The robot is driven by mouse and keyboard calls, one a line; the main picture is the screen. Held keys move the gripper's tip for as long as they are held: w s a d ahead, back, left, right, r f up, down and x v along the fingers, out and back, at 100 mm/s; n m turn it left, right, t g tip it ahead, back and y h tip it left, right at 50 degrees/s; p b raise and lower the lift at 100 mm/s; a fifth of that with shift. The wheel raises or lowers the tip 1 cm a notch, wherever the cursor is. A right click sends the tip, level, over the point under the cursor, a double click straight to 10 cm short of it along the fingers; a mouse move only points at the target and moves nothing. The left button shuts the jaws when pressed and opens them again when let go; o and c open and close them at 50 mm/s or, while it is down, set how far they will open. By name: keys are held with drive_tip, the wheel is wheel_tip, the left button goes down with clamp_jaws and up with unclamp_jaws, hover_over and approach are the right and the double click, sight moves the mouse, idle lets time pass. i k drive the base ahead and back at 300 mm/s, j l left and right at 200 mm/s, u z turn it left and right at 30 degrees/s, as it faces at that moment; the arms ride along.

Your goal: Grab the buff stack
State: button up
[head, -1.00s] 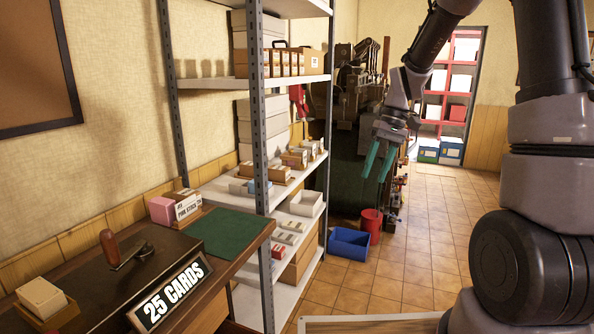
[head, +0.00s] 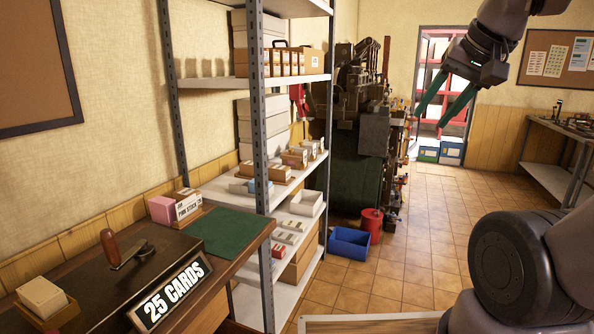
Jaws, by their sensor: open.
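A buff, cream-coloured stack (head: 42,296) sits in a small wooden tray (head: 62,317) at the bottom left of the head view, on the dark desk (head: 92,262). My gripper (head: 429,118) is at the upper right, in the air in front of the far doorway. Its two green fingers are apart and point down and left, with nothing between them. It is far from the buff stack and touches nothing I can see.
A "25 CARDS" sign (head: 172,292), a wooden-handled tool (head: 115,250), a green mat (head: 226,232) and a pink stack (head: 162,209) are on the desk. A metal shelf post (head: 258,130) stands beside it. A blue bin (head: 349,242) and red can (head: 371,220) are on the floor.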

sight(42, 297)
drive_tip(key=k, duration=0.35)
drive_tip(key=k+u, duration=0.1)
drive_tip(key=u, duration=0.3)
drive_tip(key=k+u, duration=0.1)
drive_tip(key=u, duration=0.3)
drive_tip(key=k+j+u, duration=0.1)
drive_tip(key=u, duration=0.3)
drive_tip(key=i+l+u, duration=0.1)
drive_tip(key=l+u, duration=0.35)
drive_tip(key=i+l+u, duration=0.1)
drive_tip(key=l+u, duration=0.35)
drive_tip(key=i+j, duration=0.1)
drive_tip(key=i, duration=0.15)
drive_tip(key=k+j, duration=0.1)
drive_tip(key=j, duration=0.25)
drive_tip(key=k+j, duration=0.1)
drive_tip(key=j, duration=0.2)
drive_tip(key=k+j+u, duration=0.1)
drive_tip(key=j, duration=0.25)
